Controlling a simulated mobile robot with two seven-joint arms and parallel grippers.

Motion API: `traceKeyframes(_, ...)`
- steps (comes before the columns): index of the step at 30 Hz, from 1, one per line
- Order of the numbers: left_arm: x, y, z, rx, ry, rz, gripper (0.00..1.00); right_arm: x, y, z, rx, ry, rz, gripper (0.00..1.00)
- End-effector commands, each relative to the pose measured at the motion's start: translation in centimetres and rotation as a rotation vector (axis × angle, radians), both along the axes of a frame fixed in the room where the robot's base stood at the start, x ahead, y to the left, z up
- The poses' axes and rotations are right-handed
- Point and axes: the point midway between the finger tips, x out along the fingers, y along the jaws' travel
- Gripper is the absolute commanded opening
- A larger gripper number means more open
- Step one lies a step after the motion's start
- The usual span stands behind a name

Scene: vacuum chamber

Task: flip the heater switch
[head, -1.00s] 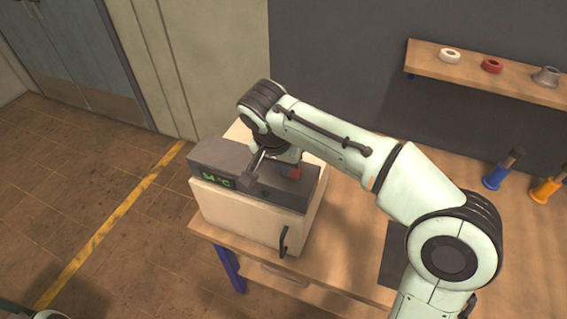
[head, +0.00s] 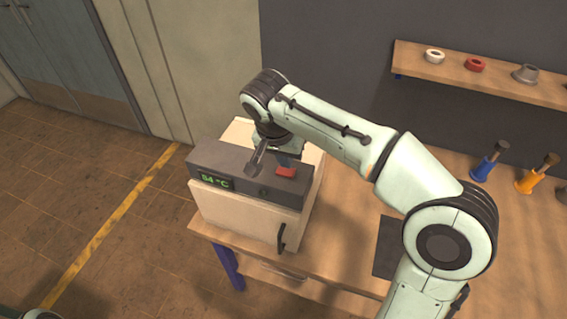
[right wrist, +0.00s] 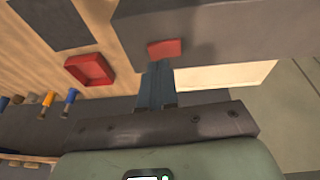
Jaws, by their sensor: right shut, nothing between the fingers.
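The heater is a cream box (head: 245,215) with a dark grey control panel (head: 225,160) along its top front, showing a green "54 °C" display (head: 214,183). The red heater switch (head: 286,171) sits near the panel's right end; it also shows in the right wrist view (right wrist: 164,48). My right gripper (head: 287,160) is shut and empty, right beside the switch. In the right wrist view its fingertips (right wrist: 158,66) are just short of the red switch; I cannot tell whether they touch it. My left gripper is not in view.
The heater stands at the left end of a wooden bench (head: 345,220). A dark mat (head: 387,248), a blue-handled tool (head: 487,163) and an orange-handled tool (head: 533,175) are to the right. A red tray (right wrist: 90,69) shows in the right wrist view. A shelf (head: 455,67) is behind.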

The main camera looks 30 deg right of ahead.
Motion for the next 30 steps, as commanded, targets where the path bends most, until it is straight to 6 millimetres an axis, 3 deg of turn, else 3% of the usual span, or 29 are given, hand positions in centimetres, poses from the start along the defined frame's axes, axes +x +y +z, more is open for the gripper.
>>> traceKeyframes(1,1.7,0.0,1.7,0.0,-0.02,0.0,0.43,0.8,-0.2,2.0,0.002,-0.014,0.0,0.0)
traceKeyframes(12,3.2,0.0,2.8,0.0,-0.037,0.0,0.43,-0.3,2.5,9.0,0.004,-0.013,0.006,0.0)
traceKeyframes(18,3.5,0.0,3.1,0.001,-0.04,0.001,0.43,-0.6,2.9,10.3,0.003,-0.008,0.005,0.0)
traceKeyframes(30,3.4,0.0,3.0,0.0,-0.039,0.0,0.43,-0.7,2.9,10.3,0.004,-0.009,0.005,0.0)
